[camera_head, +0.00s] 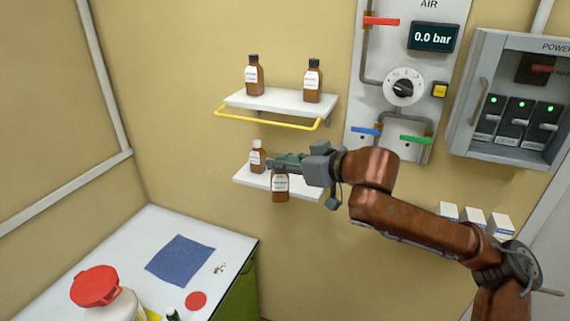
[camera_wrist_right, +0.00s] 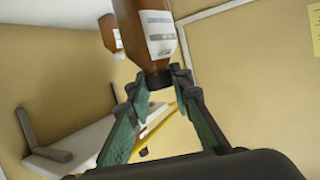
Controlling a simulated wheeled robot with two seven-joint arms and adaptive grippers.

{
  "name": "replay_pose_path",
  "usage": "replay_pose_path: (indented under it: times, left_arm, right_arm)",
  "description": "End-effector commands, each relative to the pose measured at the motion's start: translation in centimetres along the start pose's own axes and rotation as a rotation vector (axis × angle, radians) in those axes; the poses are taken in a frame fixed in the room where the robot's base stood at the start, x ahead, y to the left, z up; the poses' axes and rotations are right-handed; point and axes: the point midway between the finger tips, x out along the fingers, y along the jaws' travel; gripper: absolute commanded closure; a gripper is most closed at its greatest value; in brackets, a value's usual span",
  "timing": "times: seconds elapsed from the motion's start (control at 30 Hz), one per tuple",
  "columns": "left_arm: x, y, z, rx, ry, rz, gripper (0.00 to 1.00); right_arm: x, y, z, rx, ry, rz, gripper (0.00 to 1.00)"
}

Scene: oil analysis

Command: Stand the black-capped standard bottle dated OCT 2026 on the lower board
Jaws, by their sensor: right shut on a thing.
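My right gripper (camera_head: 277,163) is shut on a brown bottle (camera_head: 280,188) with a white label, gripping it at its top. The held bottle hangs roughly upright at the front edge of the lower board (camera_head: 305,189); whether its base touches the board cannot be told. In the right wrist view, the fingertips (camera_wrist_right: 158,82) close on the dark cap of the bottle (camera_wrist_right: 150,45). Its label date is too small to read. A white-capped brown bottle (camera_head: 257,157) stands on the lower board, left of the held one. My left gripper is not in view.
The upper board (camera_head: 283,100) carries two black-capped brown bottles (camera_head: 254,76) (camera_head: 313,82), with a yellow rail (camera_head: 268,120) along its front. Below left is a white table with a blue cloth (camera_head: 180,259) and a red-lidded container (camera_head: 97,287). An air panel (camera_head: 402,118) is at right.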

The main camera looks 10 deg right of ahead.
Motion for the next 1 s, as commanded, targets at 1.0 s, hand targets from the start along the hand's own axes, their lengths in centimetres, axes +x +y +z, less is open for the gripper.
replay_pose_path:
  times: [1.0]
  left_arm:
    - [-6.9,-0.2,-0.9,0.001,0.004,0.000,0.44]
  right_arm:
    - [7.4,18.1,-0.9,0.000,-0.004,0.001,1.00]
